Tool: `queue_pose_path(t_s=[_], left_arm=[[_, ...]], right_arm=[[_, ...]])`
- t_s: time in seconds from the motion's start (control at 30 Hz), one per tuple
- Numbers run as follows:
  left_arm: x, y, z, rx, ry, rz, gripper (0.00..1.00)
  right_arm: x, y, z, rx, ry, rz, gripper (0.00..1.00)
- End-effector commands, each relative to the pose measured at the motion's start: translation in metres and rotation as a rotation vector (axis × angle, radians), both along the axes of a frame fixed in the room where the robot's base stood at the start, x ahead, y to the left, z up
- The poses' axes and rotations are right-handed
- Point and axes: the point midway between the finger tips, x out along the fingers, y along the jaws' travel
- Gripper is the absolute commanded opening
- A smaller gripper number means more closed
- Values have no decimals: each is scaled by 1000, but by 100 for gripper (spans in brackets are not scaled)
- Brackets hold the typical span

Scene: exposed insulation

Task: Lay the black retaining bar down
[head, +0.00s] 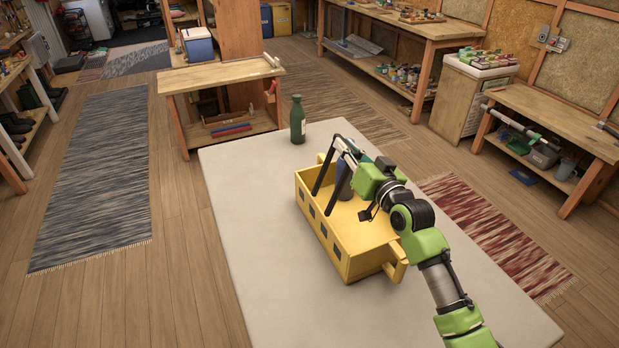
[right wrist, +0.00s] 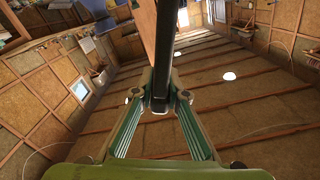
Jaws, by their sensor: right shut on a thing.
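A yellow crate (head: 327,237) with a side handle stands on the pale table. The black retaining bar (head: 322,174) stands raised over the crate, tilted, with its dark arms sloping down into the crate. My right gripper (head: 341,146) is above the crate and shut on the upper part of the bar. In the right wrist view, the bar (right wrist: 160,60) runs between the closed fingertips (right wrist: 160,104). A dark bluish bottle (head: 346,182) stands inside the crate, partly hidden by the bar and my arm. My left gripper is not in view.
A green bottle (head: 298,122) stands on the pale table (head: 245,230), behind the crate and to its left. The table is clear left of and in front of the crate. Wooden benches and woven rugs lie beyond.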

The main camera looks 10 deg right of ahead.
Motion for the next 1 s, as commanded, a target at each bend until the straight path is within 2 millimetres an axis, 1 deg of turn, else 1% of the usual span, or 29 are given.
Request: queue_pose_path(t_s=[0.03, 0.27, 0.67, 1.0], left_arm=[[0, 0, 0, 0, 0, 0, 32], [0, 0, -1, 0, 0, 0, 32], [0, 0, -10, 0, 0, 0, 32], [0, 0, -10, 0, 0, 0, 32]], right_arm=[[0, 0, -2, -1, 5, 0, 0], [0, -1, -3, 2, 7, 0, 0], [3, -17, -11, 97, 26, -1, 0], [3, -18, -11, 105, 27, 0, 0]])
